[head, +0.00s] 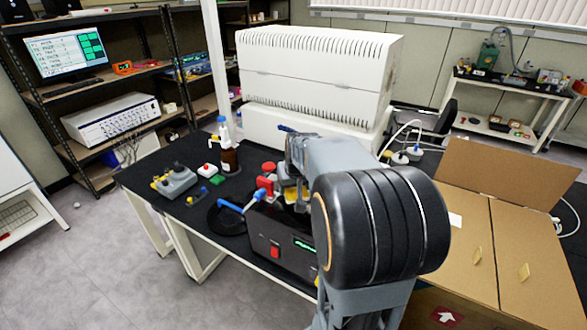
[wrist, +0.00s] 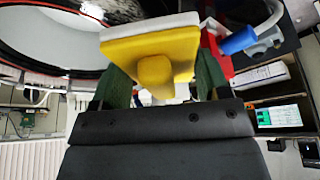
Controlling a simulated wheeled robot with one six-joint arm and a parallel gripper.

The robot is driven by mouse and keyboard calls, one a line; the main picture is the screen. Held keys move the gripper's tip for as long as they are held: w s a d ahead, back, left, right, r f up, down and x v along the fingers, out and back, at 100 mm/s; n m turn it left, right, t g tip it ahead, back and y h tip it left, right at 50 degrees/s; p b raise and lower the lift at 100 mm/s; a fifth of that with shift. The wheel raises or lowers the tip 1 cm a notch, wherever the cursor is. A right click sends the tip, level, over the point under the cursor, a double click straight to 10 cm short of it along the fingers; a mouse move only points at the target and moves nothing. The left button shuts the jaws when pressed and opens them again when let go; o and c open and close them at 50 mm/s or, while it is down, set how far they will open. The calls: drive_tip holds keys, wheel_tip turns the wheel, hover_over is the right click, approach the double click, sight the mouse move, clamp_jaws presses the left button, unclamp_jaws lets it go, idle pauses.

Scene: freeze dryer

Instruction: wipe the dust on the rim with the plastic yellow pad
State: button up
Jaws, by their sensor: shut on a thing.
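The yellow pad (wrist: 128,52) has a white layer on its far side and a round yellow knob facing the wrist camera. My gripper (wrist: 162,78) is shut on that knob, with a green finger on each side. In the wrist view a dark round rim (wrist: 62,72) curves around a pale opening at the upper left, close to the pad. A pale speckled dust patch (wrist: 92,10) shows at the top. I cannot tell whether the pad touches the rim. In the head view my arm hides most of the gripper; a bit of yellow (head: 298,195) shows beside it.
A black unit with a green display (head: 290,238) stands on the black bench below my arm. A red valve with blue-handled parts (head: 264,186) is close to its left. A brown bottle (head: 229,160) and grey control box (head: 176,182) stand further left. An open carton (head: 475,230) is at right.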

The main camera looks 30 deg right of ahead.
drive_tip(key=shift+r+p, duration=1.2)
drive_tip(key=shift+r, duration=0.95)
drive_tip(key=shift+f, duration=0.1)
